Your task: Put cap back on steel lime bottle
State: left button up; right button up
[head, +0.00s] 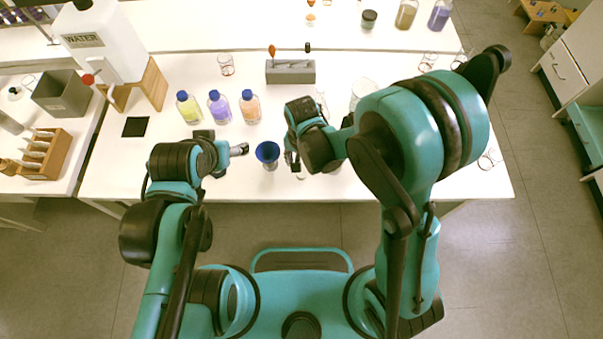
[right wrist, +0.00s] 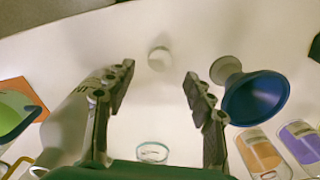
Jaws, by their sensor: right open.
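A bottle of yellow-green liquid (head: 188,107) stands upright at the left end of a short row on the table. Which cap belongs to the steel lime bottle I cannot tell. In the right wrist view a small white cap-like piece (right wrist: 159,58) lies on the table, between and beyond the fingertips. My right gripper (right wrist: 157,85) is open and empty above the table, its fingers either side of that piece and apart from it. In the head view this gripper (head: 293,162) is right of the blue funnel. My left gripper (head: 240,149) is left of the funnel; its jaws are unclear.
A blue funnel (head: 267,151) stands between my grippers, close to the right one. Purple (head: 219,107) and orange (head: 250,108) bottles stand behind it. A grey block (head: 290,72) is further back. Glassware beyond my right arm is partly hidden. A black square (head: 135,127) lies left.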

jog(key=f, duration=0.1)
jog(key=f+b, duration=0.1)
jog(key=f, duration=0.2)
jog(key=shift+s+f+b, duration=0.2)
jog(key=shift+s+b, duration=0.05)
jog(key=shift+b, duration=0.15)
jog(key=shift+r, duration=0.1)
jog(key=c, duration=0.8)
notch_tip(320, 180, up, 10)
jog(key=p, duration=0.4)
